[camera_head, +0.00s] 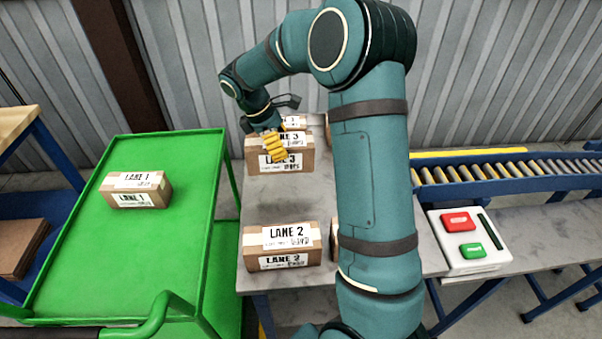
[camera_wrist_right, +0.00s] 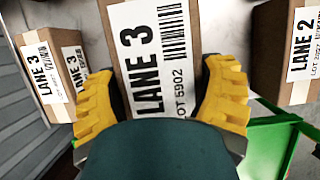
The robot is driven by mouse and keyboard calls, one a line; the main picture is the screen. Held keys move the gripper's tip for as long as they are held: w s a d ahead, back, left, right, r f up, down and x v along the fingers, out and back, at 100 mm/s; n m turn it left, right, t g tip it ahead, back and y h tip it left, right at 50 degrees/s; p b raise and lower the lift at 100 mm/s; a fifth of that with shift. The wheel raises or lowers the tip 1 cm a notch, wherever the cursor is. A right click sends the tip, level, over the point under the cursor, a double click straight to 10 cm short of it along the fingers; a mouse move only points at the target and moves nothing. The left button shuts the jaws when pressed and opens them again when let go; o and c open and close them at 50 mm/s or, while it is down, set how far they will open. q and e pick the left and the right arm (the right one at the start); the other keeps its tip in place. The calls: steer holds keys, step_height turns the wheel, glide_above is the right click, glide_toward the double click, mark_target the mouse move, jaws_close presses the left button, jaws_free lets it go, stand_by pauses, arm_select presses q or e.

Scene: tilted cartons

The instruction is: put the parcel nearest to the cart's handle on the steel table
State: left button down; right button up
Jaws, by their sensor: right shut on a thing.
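The green cart (camera_head: 75,270) stands at left with its handle (camera_head: 158,315) at the front. One brown parcel labelled LANE 1 (camera_head: 137,190) lies on it. The grey steel table (camera_head: 290,200) is right of the cart. My right gripper (camera_head: 272,148) is shut on a LANE 3 parcel (camera_head: 300,168) at the table's far part; its yellow fingers flank that parcel (camera_wrist_right: 150,60) in the wrist view. I cannot tell whether the parcel touches the table. My left gripper is not in view.
A LANE 2 parcel (camera_head: 282,247) sits on the table's near part. Another LANE 3 parcel (camera_head: 294,122) is behind the held one. My right arm hides part of the table. A roller conveyor (camera_head: 500,170) and a button box (camera_head: 468,241) are at right.

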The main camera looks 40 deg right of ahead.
mark_target(264, 142)
steer(key=f+b, duration=0.1)
steer(key=f, duration=0.3)
steer(key=shift+s, duration=0.2)
step_height(264, 142, down, 5)
steer(key=shift+w+f+b, duration=0.1)
steer(key=shift+f+b, duration=0.05)
steer(key=shift+b, duration=0.5)
steer(key=o, duration=1.2)
steer(key=p+v, duration=0.3)
steer(key=v, duration=0.7)
steer(key=shift+a+r, duration=0.1)
steer(key=shift+r, duration=0.25)
steer(key=shift+v, duration=0.75)
